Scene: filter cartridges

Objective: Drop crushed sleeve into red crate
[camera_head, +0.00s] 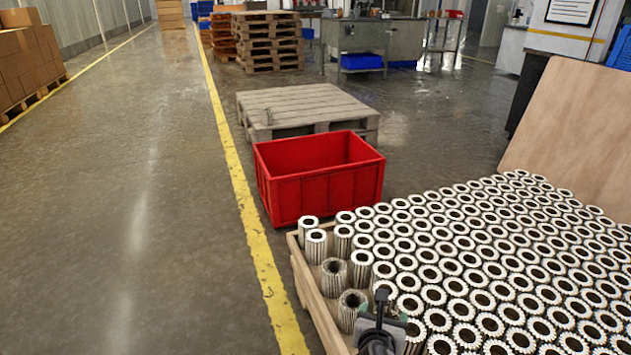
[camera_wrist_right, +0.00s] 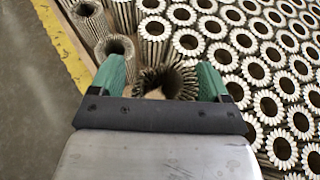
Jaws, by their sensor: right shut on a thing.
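The red crate (camera_head: 318,190) stands on the floor just beyond the wooden tray of cartridges, and its visible inside looks empty. My right gripper (camera_head: 381,325) is at the bottom of the head view, low over the tray's left part. In the right wrist view its green fingers are shut on a crushed sleeve (camera_wrist_right: 168,80), a pleated cartridge with a bent, uneven rim. Whether the sleeve is clear of the tray floor cannot be told. Two darker, worn-looking sleeves (camera_head: 334,277) (camera_head: 350,309) stand near the tray's left edge. My left gripper is not in view.
The wooden tray (camera_head: 317,302) is packed with upright white-rimmed cartridges (camera_head: 480,250), with some gaps along its left side. A grey pallet (camera_head: 305,108) lies behind the crate. A yellow floor line (camera_head: 245,205) runs left of both. A wooden panel (camera_head: 580,130) leans at right.

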